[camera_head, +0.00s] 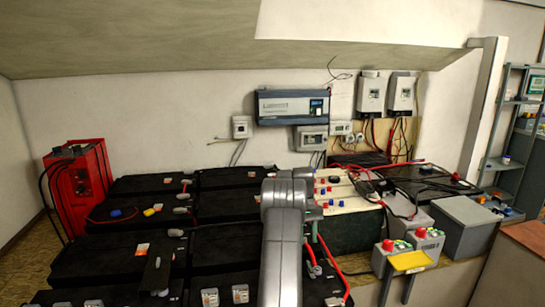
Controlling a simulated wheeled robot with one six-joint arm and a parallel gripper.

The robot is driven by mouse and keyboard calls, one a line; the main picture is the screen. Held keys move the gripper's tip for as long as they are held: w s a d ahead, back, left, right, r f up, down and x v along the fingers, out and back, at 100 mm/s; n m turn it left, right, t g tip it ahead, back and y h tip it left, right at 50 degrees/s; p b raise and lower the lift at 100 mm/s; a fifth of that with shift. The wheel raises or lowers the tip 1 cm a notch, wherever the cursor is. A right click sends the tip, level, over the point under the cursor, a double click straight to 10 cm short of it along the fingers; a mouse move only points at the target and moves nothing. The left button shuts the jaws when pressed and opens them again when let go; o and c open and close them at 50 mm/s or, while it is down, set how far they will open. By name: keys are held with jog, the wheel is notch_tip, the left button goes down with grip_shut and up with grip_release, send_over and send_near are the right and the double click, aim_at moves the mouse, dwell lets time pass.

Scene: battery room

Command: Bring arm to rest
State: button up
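My grey arm (285,245) rises from the bottom edge, right of the middle, and ends in rounded joints (288,188) in front of the batteries. My gripper does not show in this view; I cannot see its fingers or whether it holds anything.
Several black batteries (125,258) fill the floor area left of and behind my arm. A red unit (78,185) stands at the far left. A yellow-topped stand (410,262), grey boxes (466,222) and a shelf (512,150) are on the right. Wall units (292,107) hang behind.

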aim_at(309, 265)
jog(key=x, duration=0.8)
jog(key=shift+s+f, duration=0.15)
jog(key=shift+f, duration=0.1)
jog(key=shift+f+n, duration=0.2)
jog(key=shift+n, duration=0.2)
jog(key=n+h, duration=0.1)
jog(key=n, duration=0.2)
jog(key=shift+s+a, duration=0.1)
jog(key=shift+a, duration=0.05)
jog(key=n+h, duration=0.1)
jog(key=n, duration=0.1)
jog(key=n+t, duration=0.1)
jog(key=n, duration=0.1)
jog(key=shift+s+a+t+h+b, duration=0.1)
jog(key=shift+t+h+b, duration=0.2)
jog(key=shift+h, duration=0.1)
jog(key=shift+r+n, duration=0.1)
jog(key=shift+n, duration=0.5)
